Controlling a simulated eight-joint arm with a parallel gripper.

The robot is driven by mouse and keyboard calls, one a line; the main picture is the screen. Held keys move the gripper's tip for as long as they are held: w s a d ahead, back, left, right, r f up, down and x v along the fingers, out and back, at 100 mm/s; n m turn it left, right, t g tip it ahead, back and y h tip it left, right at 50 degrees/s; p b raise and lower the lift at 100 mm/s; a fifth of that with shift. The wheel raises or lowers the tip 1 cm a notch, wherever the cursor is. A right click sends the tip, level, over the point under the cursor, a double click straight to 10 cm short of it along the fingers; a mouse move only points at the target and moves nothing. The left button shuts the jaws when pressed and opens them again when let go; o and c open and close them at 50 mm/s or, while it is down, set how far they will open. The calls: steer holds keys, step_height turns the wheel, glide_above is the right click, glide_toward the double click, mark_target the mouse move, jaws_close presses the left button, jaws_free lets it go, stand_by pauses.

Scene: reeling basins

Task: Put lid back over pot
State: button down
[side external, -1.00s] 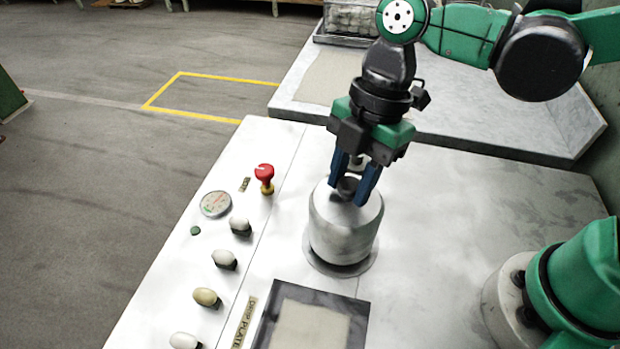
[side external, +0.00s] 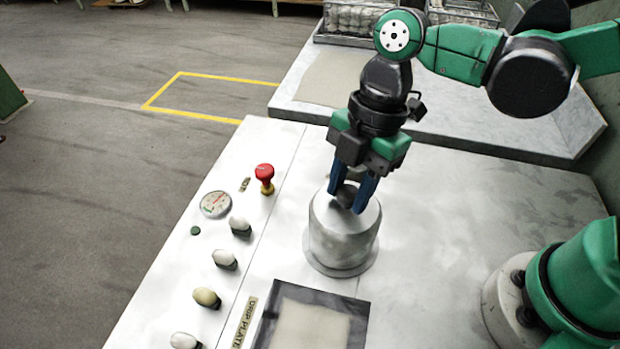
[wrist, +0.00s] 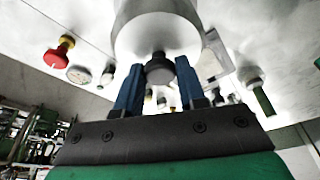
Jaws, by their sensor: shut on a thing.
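The pot (side external: 341,238) is a grey metal cylinder upright on a round base on the white counter. The lid sits at its top, and its dark knob (side external: 347,195) is between the blue fingers of my gripper (side external: 352,197). My gripper points down and is shut on the lid's knob. In the wrist view the knob (wrist: 159,70) shows between the two blue fingers (wrist: 158,92), with the pale lid and pot (wrist: 155,32) beyond it. I cannot tell whether any gap is left between lid and pot rim.
A drip plate (side external: 308,325) lies in front of the pot. A red knob (side external: 265,175), a gauge (side external: 215,204) and several pale knobs (side external: 224,259) line the counter's left side. Wire baskets (side external: 352,20) stand on the back counter. Bare counter lies right of the pot.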

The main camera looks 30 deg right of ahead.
steer(key=shift+c, duration=2.1)
jaws_free()
steer(key=shift+o, duration=0.2)
steer(key=o, duration=0.4)
steer(key=shift+r, duration=3.55)
